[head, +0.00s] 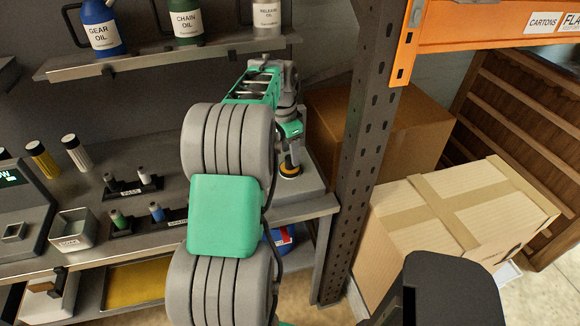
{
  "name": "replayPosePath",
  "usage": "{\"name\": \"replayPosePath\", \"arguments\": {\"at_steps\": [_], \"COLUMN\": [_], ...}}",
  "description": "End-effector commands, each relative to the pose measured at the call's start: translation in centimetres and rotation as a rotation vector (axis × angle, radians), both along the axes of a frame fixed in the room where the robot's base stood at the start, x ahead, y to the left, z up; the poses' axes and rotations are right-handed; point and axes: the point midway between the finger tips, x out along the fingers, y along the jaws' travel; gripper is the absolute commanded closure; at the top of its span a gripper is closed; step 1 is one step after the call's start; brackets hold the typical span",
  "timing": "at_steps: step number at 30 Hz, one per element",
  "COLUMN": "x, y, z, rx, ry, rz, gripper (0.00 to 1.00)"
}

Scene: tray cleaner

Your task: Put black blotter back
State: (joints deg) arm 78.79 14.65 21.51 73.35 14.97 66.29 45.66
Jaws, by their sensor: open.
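My gripper (289,160) points down over the right end of the grey bench. It is small in view and partly hidden by its wrist, with its jaws open. A round yellow and black piece (289,171) shows right at its tip; I cannot tell whether it touches the jaws or stands on the bench. I cannot pick out the black blotter for sure. Small upright tools stand in two black holders (133,188) (122,229) on the bench, left of my arm. One tool is green (118,218), one blue (157,212), and the others pale and dark.
Oil bottles (102,30) stand on the upper shelf (165,57). A grey bin (73,231), two capped cylinders (41,159) (76,153) and a display unit (18,215) are at left. A yellow tray (138,284) lies below. A dark post (363,150) and cartons (460,215) bound the right.

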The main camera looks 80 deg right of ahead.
Motion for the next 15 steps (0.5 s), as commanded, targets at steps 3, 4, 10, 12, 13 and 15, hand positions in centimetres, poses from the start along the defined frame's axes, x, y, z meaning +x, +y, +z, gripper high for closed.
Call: {"name": "replayPosePath", "arguments": {"at_steps": [3, 4, 10, 12, 13, 15], "x": [0.1, 0.0, 0.0, 0.0, 0.0, 0.0], "y": [0.0, 0.0, -0.2, -0.2, -0.2, -0.2], "z": [-2.1, -2.6, -3.6, -3.6, -3.6, -3.6], "rx": [0.004, 0.002, 0.000, 0.000, 0.000, 0.000], "ry": [0.001, 0.001, 0.000, 0.000, 0.000, 0.000], "rz": [0.002, 0.002, 0.003, 0.004, 0.004, 0.004], "gripper": [0.46, 0.46, 0.46, 0.46, 0.46, 0.52]}}
